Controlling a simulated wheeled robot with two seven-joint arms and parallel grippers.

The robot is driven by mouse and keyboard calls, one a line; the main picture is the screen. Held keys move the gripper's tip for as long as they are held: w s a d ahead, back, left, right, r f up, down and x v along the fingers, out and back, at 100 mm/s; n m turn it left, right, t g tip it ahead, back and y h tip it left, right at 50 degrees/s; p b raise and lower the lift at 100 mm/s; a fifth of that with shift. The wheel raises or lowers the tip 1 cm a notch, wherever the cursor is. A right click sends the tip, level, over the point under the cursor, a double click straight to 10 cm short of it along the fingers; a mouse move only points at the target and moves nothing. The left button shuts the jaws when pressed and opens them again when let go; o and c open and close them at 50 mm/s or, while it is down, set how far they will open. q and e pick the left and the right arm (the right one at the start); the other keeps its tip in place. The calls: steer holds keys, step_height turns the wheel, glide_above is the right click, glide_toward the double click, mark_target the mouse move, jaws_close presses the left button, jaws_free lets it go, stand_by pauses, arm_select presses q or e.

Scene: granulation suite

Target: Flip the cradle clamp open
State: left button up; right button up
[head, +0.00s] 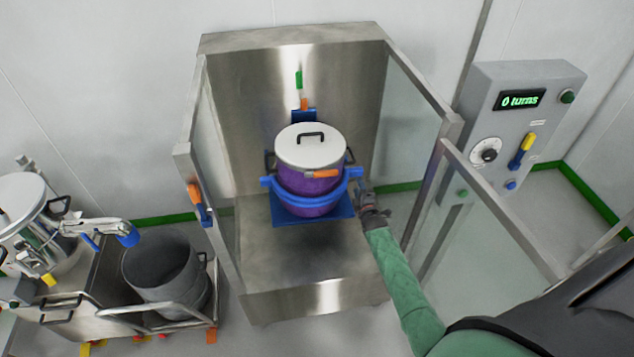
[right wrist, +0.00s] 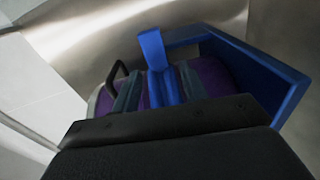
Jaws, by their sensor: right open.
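The purple drum (head: 325,186) with a pale lid (head: 311,145) stands in the blue cradle (head: 305,210) inside a steel booth. A blue band rings the drum, and an orange piece (head: 320,173) shows on its front. My right gripper (head: 363,187) is at the right end of the band. In the right wrist view my open fingers (right wrist: 160,88) point at the drum, one either side of a blue upright tab (right wrist: 152,50), seemingly the clamp lever. Whether they touch it is unclear. My left gripper is out of view.
The booth's side panels (head: 413,120) stand close to my right arm. A grey control box (head: 520,125) reading "0 turns" is at the right. A steel bin (head: 165,270) on a cart and a steel vessel stand at the left. The booth's front floor is clear.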

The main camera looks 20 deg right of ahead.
mark_target(356, 173)
steer(key=shift+w+d+r+p, duration=0.2)
steer(key=shift+w+d+p, duration=0.1)
steer(key=shift+w+d, duration=0.55)
steer(key=p+x, duration=0.2)
steer(key=x, duration=0.3)
steer(key=shift+a+r, duration=0.1)
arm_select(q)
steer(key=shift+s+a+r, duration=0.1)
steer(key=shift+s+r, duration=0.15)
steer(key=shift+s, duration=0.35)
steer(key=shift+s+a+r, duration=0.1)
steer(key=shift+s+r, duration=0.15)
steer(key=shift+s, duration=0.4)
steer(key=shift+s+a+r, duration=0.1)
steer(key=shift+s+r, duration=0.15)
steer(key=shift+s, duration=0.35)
arm_select(e)
steer(key=shift+x, duration=0.85)
steer(key=shift+c, duration=0.4)
jaws_close()
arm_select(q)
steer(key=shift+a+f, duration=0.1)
arm_select(e)
steer(key=shift+w, duration=0.1)
